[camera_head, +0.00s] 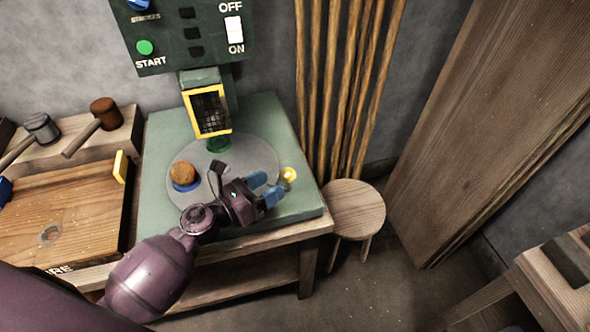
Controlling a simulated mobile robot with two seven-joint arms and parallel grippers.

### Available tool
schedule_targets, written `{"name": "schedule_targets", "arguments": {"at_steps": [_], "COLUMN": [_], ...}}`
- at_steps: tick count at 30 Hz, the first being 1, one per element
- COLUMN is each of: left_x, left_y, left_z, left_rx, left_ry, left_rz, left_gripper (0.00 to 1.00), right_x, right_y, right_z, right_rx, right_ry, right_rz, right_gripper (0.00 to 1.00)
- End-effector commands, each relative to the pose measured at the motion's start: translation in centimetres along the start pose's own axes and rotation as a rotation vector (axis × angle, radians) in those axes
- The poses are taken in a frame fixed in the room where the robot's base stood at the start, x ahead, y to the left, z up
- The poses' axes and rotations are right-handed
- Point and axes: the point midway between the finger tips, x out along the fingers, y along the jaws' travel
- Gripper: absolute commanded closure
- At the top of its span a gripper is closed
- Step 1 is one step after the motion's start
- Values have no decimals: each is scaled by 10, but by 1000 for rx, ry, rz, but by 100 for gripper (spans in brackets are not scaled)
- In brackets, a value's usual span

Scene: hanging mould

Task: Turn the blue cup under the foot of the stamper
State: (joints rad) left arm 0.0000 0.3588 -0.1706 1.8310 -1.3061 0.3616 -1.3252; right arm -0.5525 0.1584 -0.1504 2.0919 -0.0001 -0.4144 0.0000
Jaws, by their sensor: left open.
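The stamper is a green machine (165,134) with a yellow-framed mesh window (208,110). Under the window is a green round part (218,143), apparently the foot or a cup below it. A grey turntable (255,150) lies on the green base. The blue cup (185,187) sits on the turntable's left side, with a brown lump (182,172) in it. A yellow knob (289,174) is just right of the fingertips; contact cannot be told. My right gripper is not in view.
A panel (187,53) with START and OFF/ON controls hangs above. A wooden tray (60,205) and two mallets (104,113) are at left. A stool (355,208), poles (335,80) and leaning planks (480,90) stand at right. Floor shows between stool and right-hand table.

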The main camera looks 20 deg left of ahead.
Motion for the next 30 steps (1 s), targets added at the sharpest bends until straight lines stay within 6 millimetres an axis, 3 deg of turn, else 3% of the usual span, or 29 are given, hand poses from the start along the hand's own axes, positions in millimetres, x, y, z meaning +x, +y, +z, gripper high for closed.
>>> {"name": "schedule_targets", "arguments": {"at_steps": [6, 12, 18, 27, 30], "left_x": [40, 66, 77, 78, 78], "left_y": [0, 0, 0, 0, 0], "left_z": [2, 1, 0, 0, 0], "left_rx": [-1, -4, -4, -4, -4], "left_ry": [-3, -2, -1, 0, 0], "left_rz": [0, 1, 2, 2, 2], "left_gripper": [38, 38, 38, 38, 53], "right_x": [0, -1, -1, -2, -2], "right_y": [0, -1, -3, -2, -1], "right_z": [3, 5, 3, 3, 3], "right_rx": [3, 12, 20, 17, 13], "right_ry": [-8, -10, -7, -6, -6], "right_rz": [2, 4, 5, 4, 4], "right_gripper": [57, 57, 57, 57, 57]}}
